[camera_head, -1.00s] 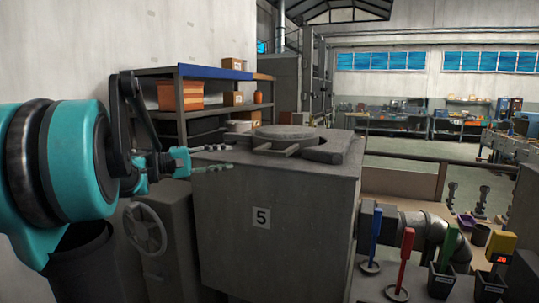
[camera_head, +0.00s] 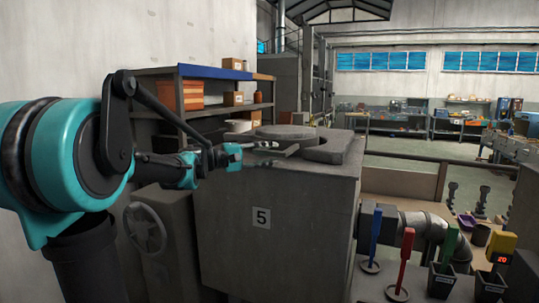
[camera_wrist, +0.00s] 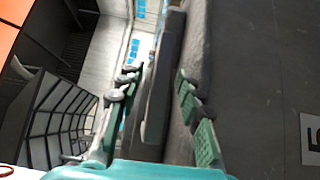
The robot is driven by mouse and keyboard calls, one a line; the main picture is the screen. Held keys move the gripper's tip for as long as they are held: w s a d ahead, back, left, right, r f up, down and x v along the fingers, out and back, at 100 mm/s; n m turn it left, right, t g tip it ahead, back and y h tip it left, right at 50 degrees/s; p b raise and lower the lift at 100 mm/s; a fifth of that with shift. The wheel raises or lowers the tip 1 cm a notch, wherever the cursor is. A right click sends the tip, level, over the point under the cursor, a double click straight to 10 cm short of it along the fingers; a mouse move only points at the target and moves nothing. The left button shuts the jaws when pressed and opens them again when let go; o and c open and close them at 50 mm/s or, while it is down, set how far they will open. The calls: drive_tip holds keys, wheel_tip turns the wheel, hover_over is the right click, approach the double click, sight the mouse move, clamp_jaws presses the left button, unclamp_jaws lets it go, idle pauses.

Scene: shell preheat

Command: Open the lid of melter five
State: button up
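Melter five (camera_head: 285,215) is a big grey box with a "5" label on its front; the label also shows, cut off, at the right edge of the wrist view (camera_wrist: 312,135). My gripper (camera_head: 270,154) is at the top front edge of the melter, at the lid's bar handle (camera_head: 290,150). In the wrist view my gripper's fingers (camera_wrist: 154,76) are apart, with a dark bar (camera_wrist: 161,85) lying between them. Gaps show on its sides; I cannot tell whether either finger touches it.
A shelf (camera_head: 215,72) with boxes stands behind my arm at the left. A handwheel (camera_head: 145,228) is left of the melter. Colored upright tools (camera_head: 403,265) and black bins (camera_head: 442,280) stand at the lower right, by a thick pipe (camera_head: 425,225).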

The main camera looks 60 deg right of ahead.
drive_tip(key=shift+d, duration=0.1)
clamp_jaws()
idle(0.5)
